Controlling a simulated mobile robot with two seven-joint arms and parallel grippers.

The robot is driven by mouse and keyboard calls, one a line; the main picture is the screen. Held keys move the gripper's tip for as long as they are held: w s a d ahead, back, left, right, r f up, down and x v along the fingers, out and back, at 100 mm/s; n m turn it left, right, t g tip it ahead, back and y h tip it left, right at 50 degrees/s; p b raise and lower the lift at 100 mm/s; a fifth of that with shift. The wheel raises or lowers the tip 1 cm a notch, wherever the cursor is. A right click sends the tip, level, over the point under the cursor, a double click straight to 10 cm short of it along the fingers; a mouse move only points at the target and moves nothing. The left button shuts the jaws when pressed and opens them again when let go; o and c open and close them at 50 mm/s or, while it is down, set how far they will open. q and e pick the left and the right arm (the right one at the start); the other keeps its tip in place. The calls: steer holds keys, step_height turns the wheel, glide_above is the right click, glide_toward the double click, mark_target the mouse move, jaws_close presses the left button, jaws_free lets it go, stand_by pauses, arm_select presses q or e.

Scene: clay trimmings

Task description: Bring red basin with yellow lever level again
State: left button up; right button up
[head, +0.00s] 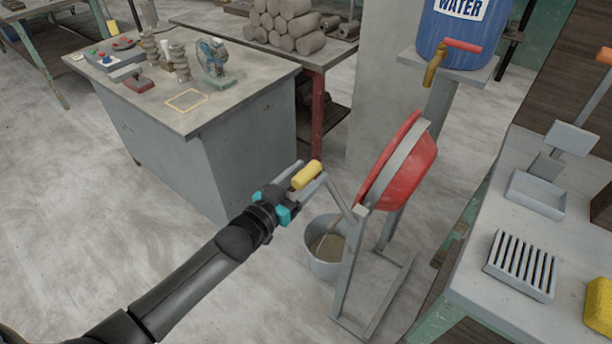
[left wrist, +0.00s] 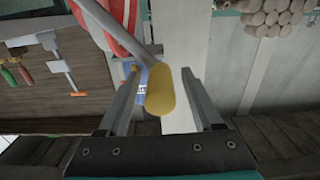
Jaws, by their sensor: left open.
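The red basin (head: 412,172) hangs in a grey metal stand (head: 348,285) and is tipped steeply, its opening facing left. It also shows in the left wrist view (left wrist: 112,28) at the top. The yellow lever grip (head: 306,175) sits at the end of a grey rod that runs to the basin's pivot. My left gripper (head: 299,180) is at the lever, jaws open. In the left wrist view the yellow grip (left wrist: 160,92) lies between the two open fingers, with a gap to the right finger. My right gripper is not in view.
A grey bucket (head: 326,262) stands on the floor below the basin. A blue water barrel (head: 455,45) with a tap stands behind. A workbench (head: 470,270) with trays is at right; a grey table (head: 240,85) is at back left. The floor at left is clear.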

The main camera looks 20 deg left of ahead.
arm_select(q)
jaws_close()
stand_by(0.6)
stand_by(0.9)
